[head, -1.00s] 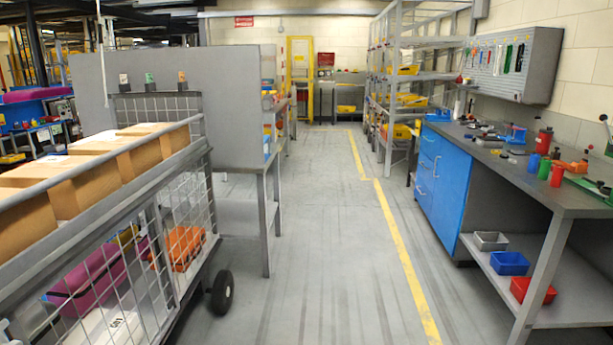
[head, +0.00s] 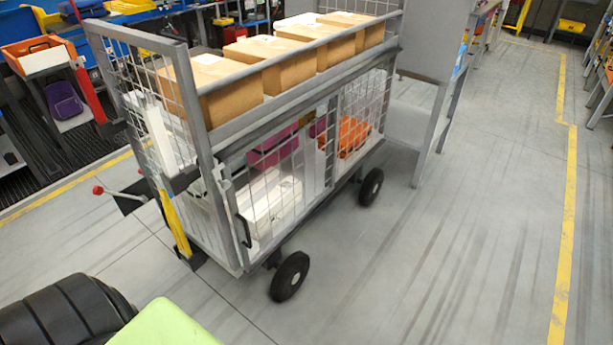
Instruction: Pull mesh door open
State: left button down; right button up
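The mesh door (head: 285,189) is on the lower side of a grey wheeled cage cart and looks closed. A black handle (head: 245,231) sits at its left edge, beside the corner post. Through the mesh I see a white container (head: 268,208), a magenta item (head: 272,150) and an orange item (head: 352,136) on the lower shelf. Parts of my own body show at the bottom left. Neither of my grippers is in view.
Cardboard boxes (head: 277,62) line the cart's top shelf. Black wheels (head: 289,276) stick out below. A lever with a red knob (head: 98,190) juts from the cart's left end. The grey floor (head: 440,250) in front and to the right is clear.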

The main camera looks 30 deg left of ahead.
aim_at(225, 174)
jog(key=i+u, duration=0.1)
jog(key=u, duration=0.3)
jog(key=i+j+u, duration=0.1)
jog(key=u, duration=0.75)
jog(key=i+u, duration=0.15)
jog(key=u, duration=0.25)
jog(key=i+l, duration=0.1)
